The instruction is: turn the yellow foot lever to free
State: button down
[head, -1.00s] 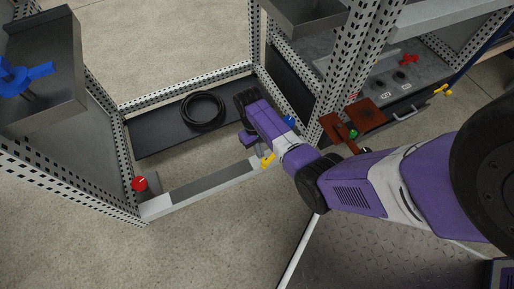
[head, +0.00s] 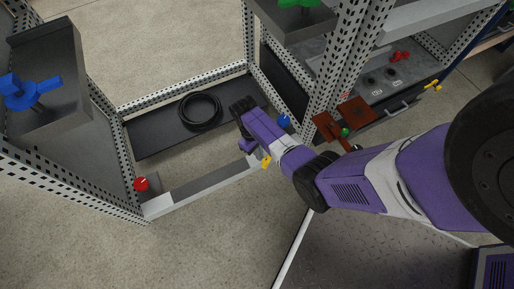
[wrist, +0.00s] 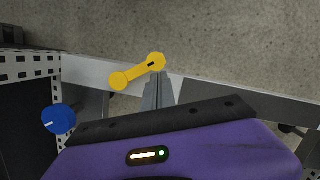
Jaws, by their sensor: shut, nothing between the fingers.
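The yellow foot lever (wrist: 137,72) is on the pale lower rail of the cabinet. In the wrist view it lies slanted, its right end higher, with a dark mark near that end. It also shows small in the head view (head: 266,162), partly beside my arm. My gripper (wrist: 158,78) is shut and empty. In the wrist view its fingertips are just below the lever's right end; I cannot tell whether they touch it. In the head view my gripper (head: 250,147) is low at the rail and mostly hidden by my wrist.
A blue knob (wrist: 58,119) is left of my gripper in the wrist view. A red knob (head: 141,184) is at the rail's left end. A black cable coil (head: 200,110) lies on the cabinet floor. Perforated posts (head: 247,40) stand around. Open floor lies in front of the rail.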

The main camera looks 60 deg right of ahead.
jog(key=n+p, duration=0.1)
jog(key=s+n+p, duration=0.2)
jog(key=shift+s+a+r+h, duration=0.1)
jog(key=shift+a+r+h, duration=0.2)
jog(key=shift+h, duration=0.1)
jog(key=s+n+p, duration=0.2)
jog(key=shift+n+h+p, duration=0.3)
jog(key=shift+p, duration=0.1)
jog(key=s+n+p, duration=0.1)
jog(key=s+d+n+p, duration=0.1)
jog(key=s+n+p, duration=0.1)
jog(key=shift+d+f+n+t+h, duration=0.15)
jog(key=shift+f+n+t+h, duration=0.15)
jog(key=shift+h, duration=0.1)
jog(key=shift+s, duration=0.1)
